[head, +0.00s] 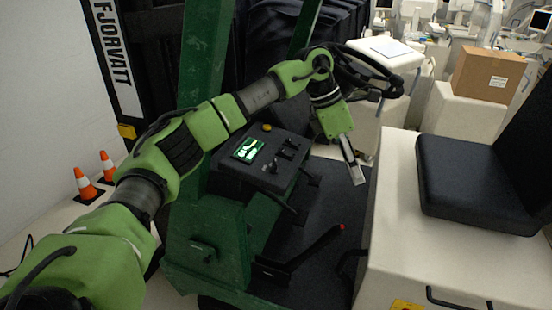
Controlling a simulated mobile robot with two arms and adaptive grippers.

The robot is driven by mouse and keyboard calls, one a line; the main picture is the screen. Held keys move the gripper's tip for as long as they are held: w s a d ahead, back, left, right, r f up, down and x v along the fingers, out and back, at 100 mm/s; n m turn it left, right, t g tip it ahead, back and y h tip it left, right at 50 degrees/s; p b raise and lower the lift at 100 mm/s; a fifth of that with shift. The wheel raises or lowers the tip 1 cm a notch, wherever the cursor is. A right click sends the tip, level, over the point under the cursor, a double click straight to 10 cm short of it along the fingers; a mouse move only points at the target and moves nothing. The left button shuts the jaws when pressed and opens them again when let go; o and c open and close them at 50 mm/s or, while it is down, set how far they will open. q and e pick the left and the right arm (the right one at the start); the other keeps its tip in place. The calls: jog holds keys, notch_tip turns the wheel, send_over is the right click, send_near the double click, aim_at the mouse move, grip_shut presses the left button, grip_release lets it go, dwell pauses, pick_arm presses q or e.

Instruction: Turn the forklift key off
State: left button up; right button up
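The forklift's black dashboard panel (260,178) is in the middle of the head view, with a lit green display (248,150). Small dark controls (288,150) stand to the right of the display. A small knob-like part (274,166) sits near the panel's front edge; I cannot tell whether it is the key or which way it is turned. My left gripper (357,176) points down to the right of the panel, apart from it, over the footwell. Its fingers look narrow from this side, and I cannot tell whether they are open. My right gripper is not in view.
The black steering wheel (362,75) is behind my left wrist. A yellow button (267,127) tops the panel. A red-tipped lever (320,245) rises below. The black seat (470,180) is at right. Green posts (205,50) flank the panel. Orange cones (84,184) stand at left.

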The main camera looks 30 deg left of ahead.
pick_arm(q)
jog(key=s+a+r+n+y, duration=0.15)
jog(key=a+r+y, duration=0.35)
jog(key=a, duration=0.7)
send_near(276, 162)
jog(key=shift+g+y, duration=0.4)
jog(key=f+p, duration=0.1)
jog(key=f, duration=0.1)
jog(key=f+p, duration=0.2)
jog(key=f, duration=0.1)
jog(key=w+f+p, duration=0.1)
jog(key=f, duration=0.2)
jog(key=shift+w+f+p, duration=0.1)
jog(key=shift+p, duration=0.3)
jog(key=shift+w+f, duration=0.1)
jog(key=shift+f, duration=0.5)
grip_shut()
